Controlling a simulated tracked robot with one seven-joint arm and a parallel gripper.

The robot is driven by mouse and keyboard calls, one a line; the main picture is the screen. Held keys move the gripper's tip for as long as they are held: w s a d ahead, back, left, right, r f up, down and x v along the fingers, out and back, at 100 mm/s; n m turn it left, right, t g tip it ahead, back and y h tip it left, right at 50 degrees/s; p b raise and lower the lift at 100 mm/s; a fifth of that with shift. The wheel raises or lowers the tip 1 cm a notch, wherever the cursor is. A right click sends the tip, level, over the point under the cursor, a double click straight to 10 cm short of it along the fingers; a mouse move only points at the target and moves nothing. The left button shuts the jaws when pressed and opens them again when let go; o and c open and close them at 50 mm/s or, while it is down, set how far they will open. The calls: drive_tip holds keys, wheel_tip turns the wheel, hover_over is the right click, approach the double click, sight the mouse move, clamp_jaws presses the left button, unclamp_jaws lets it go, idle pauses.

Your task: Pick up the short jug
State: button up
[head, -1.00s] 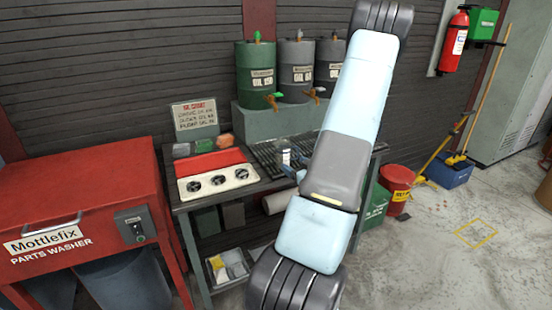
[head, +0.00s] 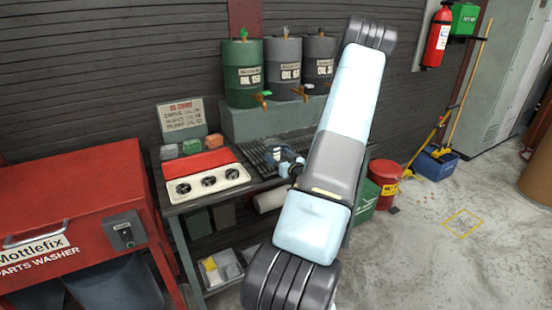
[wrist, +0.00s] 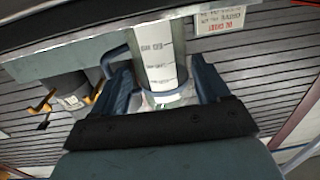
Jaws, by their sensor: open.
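A jug (wrist: 158,58), a pale cylinder with dark measuring marks and a blue-grey handle on its left, fills the middle of the wrist view. That view is upside down. My gripper (wrist: 164,82) is open, with one finger on each side of the jug. I cannot tell whether either finger touches it. In the head view my gripper (head: 284,163) is at the grated bench top below the oil drums, partly behind my arm. It largely hides the jug there.
Several oil drums with taps (head: 283,68) stand on a grey block behind the bench. A red parts washer (head: 70,200) is at far left. A red bin (head: 384,180) stands right.

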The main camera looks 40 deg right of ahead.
drive_tip(key=shift+w+d+f, duration=0.1)
drive_tip(key=shift+w+d, duration=0.1)
drive_tip(key=shift+w, duration=1.1)
drive_tip(key=shift+w+d, duration=0.2)
drive_tip(key=shift+w, duration=1.1)
drive_tip(key=c, duration=0.8)
